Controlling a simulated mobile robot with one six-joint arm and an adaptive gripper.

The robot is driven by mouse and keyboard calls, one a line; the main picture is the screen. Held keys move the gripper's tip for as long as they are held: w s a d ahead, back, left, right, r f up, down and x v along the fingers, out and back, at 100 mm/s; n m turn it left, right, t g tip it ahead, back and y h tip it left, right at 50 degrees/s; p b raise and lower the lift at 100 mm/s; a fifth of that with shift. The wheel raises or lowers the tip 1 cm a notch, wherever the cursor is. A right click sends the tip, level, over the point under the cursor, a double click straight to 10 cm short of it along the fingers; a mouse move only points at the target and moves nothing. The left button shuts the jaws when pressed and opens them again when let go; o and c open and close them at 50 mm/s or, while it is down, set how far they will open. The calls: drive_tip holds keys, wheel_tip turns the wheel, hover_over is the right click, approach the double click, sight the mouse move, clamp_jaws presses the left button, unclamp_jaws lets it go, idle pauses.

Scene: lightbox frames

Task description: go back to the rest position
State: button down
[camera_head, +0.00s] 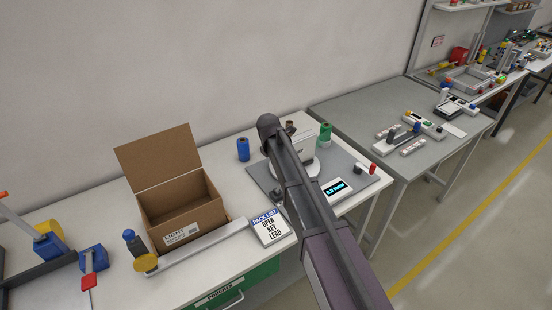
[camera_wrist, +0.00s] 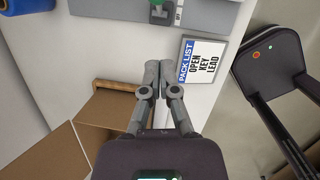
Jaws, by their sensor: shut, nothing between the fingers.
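My gripper (camera_wrist: 159,75) shows in the wrist view with its two fingers together, shut and empty. It is above the bench, beside the open cardboard box (camera_wrist: 106,112) and left of the pack list card (camera_wrist: 201,62). In the head view my arm reaches up across the middle of the picture, and I cannot make out the fingers there.
The white bench (camera_head: 215,270) carries a blue spool (camera_head: 243,149), a green spool (camera_head: 325,132) and a grey mat (camera_head: 262,180) with a small lit display (camera_head: 336,188), partly behind my arm. A grey table (camera_head: 370,105) with power strips stands to the right. Floor is clear at lower right.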

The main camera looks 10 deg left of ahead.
drive_tip(key=shift+r, duration=0.3)
idle(0.5)
drive_tip(key=s+d+f+m+g+b, duration=0.1)
drive_tip(key=s+d+f+m+b, duration=0.2)
drive_tip(key=s+d+m, duration=0.4)
drive_tip(key=s+d+f+m+g+b, duration=0.1)
drive_tip(key=s+d+f+m+b, duration=0.2)
drive_tip(key=s+d+m, duration=0.5)
drive_tip(key=s+d+f+m+g+b, duration=0.1)
drive_tip(key=s+d+f+m+b, duration=0.2)
drive_tip(key=s+d+m, duration=0.4)
drive_tip(key=d+f+m, duration=0.1)
drive_tip(key=d+m, duration=0.5)
drive_tip(key=d, duration=0.6)
drive_tip(key=shift+s+d+m+y, duration=0.25)
drive_tip(key=shift+m+y, duration=0.05)
drive_tip(key=shift+m, duration=0.1)
